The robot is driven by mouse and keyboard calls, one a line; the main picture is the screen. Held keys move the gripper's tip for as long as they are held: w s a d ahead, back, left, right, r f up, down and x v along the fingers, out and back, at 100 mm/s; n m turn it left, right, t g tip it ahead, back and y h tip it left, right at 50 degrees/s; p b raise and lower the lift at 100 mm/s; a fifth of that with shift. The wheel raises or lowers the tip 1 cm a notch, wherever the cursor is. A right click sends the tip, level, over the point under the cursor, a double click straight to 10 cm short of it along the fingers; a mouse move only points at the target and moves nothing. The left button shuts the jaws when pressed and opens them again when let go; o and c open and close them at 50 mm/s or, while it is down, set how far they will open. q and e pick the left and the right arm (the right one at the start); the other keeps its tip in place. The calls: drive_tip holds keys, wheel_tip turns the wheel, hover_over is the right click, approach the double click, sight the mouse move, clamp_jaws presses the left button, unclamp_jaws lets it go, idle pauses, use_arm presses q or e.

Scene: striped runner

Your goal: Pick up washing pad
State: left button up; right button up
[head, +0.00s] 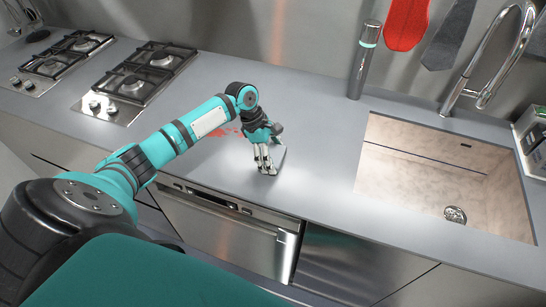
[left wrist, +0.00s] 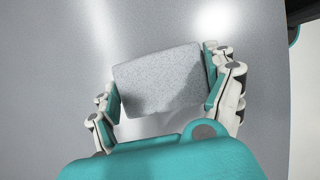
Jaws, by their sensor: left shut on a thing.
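The washing pad (left wrist: 158,80) is a light grey, speckled, roughly rectangular block in the left wrist view. My left gripper (left wrist: 160,95) is shut on it, with one finger against each short side. In the head view my left gripper (head: 266,165) is low at the grey countertop (head: 320,130), near its front edge. The pad (head: 279,155) shows there only as a small grey piece beside the fingers, mostly hidden by them. I cannot tell whether the pad touches the counter. My right gripper is not in view.
Red spots (head: 226,132) lie on the counter behind my left arm. A sink (head: 400,165) with a tall faucet (head: 500,60) is at the right. Two gas hobs (head: 145,75) are at the left. A dark cylinder (head: 365,60) stands at the back. The counter between gripper and sink is clear.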

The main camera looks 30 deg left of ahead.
sight(275, 157)
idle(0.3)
use_arm(q)
drive_tip(key=shift+r, duration=0.1)
drive_tip(key=shift+r+b, duration=0.3)
drive_tip(key=shift+r, duration=0.35)
drive_tip(key=shift+s+r+b, duration=0.15)
drive_tip(key=shift+s+r, duration=0.05)
drive_tip(key=shift+r, duration=0.3)
drive_tip(key=shift+s+r+b, duration=0.15)
drive_tip(key=shift+s+r, duration=0.05)
drive_tip(key=shift+r, duration=0.25)
drive_tip(key=s, duration=0.4)
drive_tip(key=s+b, duration=0.1)
drive_tip(key=s, duration=0.3)
drive_tip(key=s+r+b, duration=0.1)
drive_tip(key=s, duration=0.4)
drive_tip(key=shift+s+d+r, duration=0.1)
drive_tip(key=shift+d, duration=0.3)
drive_tip(key=shift+s+r, duration=0.2)
drive_tip(key=shift+s, duration=0.8)
